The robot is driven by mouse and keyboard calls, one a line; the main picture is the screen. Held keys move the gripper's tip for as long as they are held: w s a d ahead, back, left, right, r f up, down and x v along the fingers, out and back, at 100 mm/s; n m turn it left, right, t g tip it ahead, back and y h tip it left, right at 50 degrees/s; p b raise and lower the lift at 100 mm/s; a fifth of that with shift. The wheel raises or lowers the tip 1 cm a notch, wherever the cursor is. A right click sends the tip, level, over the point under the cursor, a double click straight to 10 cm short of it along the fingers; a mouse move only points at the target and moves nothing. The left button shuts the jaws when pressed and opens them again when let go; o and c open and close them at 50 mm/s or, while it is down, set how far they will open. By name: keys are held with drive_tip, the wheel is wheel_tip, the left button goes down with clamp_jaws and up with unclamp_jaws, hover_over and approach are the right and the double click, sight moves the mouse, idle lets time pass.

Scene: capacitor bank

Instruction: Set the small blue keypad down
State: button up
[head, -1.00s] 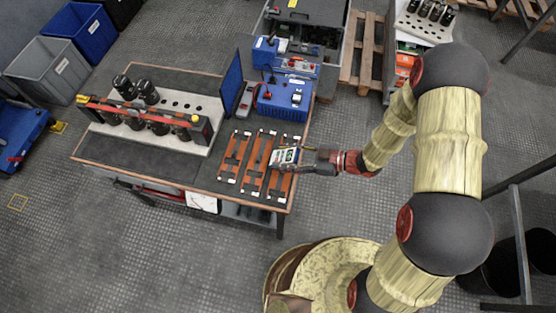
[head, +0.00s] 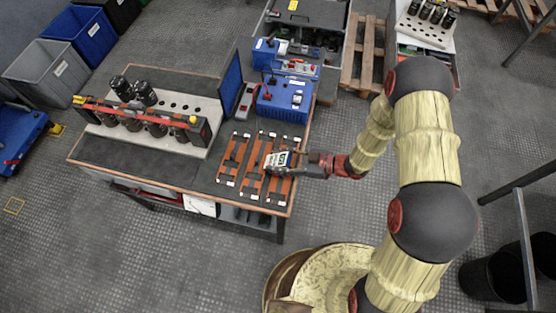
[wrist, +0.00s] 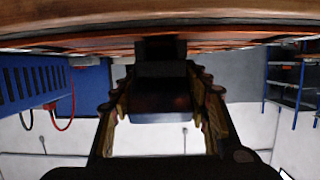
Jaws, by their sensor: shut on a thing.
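The small keypad (head: 278,159), with a pale face and a dark display, is in my gripper (head: 290,164) over the orange-red bars at the right end of the table. In the wrist view it is a dark block (wrist: 160,92) between both fingers. My gripper is shut on it and reaches in from the right. The table (head: 150,178) has a dark top with a wooden edge. I cannot tell whether the keypad touches the bars beneath it.
Several orange-red bars (head: 232,160) lie side by side under the keypad. A blue box (head: 284,100) and a blue upright panel (head: 231,82) stand behind them. A pale rack with dark capacitors (head: 150,125) fills the left. The front left tabletop is bare.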

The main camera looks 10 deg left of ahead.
drive_tip(key=o, duration=1.3)
drive_tip(key=shift+f, duration=0.15)
